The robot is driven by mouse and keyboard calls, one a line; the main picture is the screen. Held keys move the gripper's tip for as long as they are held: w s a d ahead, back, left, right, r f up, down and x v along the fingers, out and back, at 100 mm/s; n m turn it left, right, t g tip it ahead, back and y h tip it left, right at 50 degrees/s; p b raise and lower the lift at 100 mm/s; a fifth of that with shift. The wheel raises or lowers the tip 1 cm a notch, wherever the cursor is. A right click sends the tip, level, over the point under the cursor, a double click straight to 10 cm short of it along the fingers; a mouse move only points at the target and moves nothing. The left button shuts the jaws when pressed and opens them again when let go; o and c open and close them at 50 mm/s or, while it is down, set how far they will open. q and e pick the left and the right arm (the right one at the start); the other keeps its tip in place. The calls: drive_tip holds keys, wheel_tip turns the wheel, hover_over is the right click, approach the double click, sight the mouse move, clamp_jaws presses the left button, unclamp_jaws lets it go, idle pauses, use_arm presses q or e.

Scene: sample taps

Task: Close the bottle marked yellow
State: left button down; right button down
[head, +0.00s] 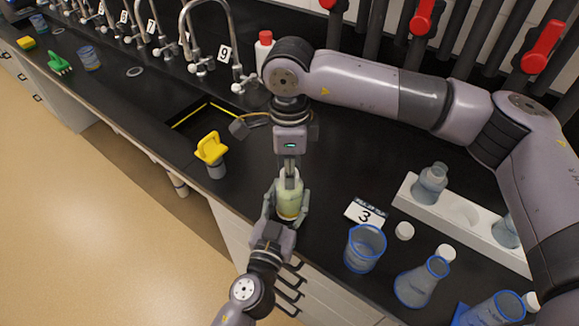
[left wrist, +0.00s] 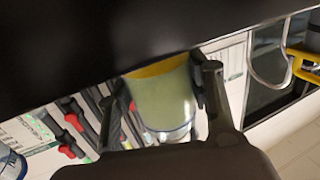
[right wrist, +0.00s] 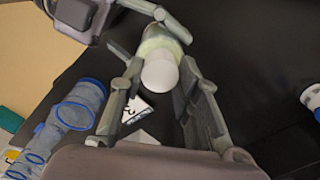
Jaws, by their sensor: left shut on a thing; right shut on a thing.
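The bottle (head: 287,203) has a pale green body with a yellow band near its lower end. My left gripper (head: 288,198) is shut around its body from the near side, above the counter's front edge. The bottle fills the middle of the left wrist view (left wrist: 163,103). My right gripper (head: 289,172) comes down from above and is shut on a white cap (right wrist: 160,72) at the bottle's top. In the right wrist view the cap lines up with the bottle (right wrist: 163,38). I cannot tell whether it is seated on the neck.
On the counter (head: 330,160) are a number 3 card (head: 365,212), a loose white cap (head: 404,231), a blue-rimmed beaker (head: 365,249), a flask (head: 420,284) and a white rack (head: 465,214). A yellow object (head: 211,148) and a sink (head: 205,118) lie left.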

drive_tip(key=m, duration=1)
drive_tip(key=shift+m, duration=0.4)
drive_tip(key=c, duration=1.2)
unclamp_jaws()
drive_tip(key=shift+r, duration=2.3)
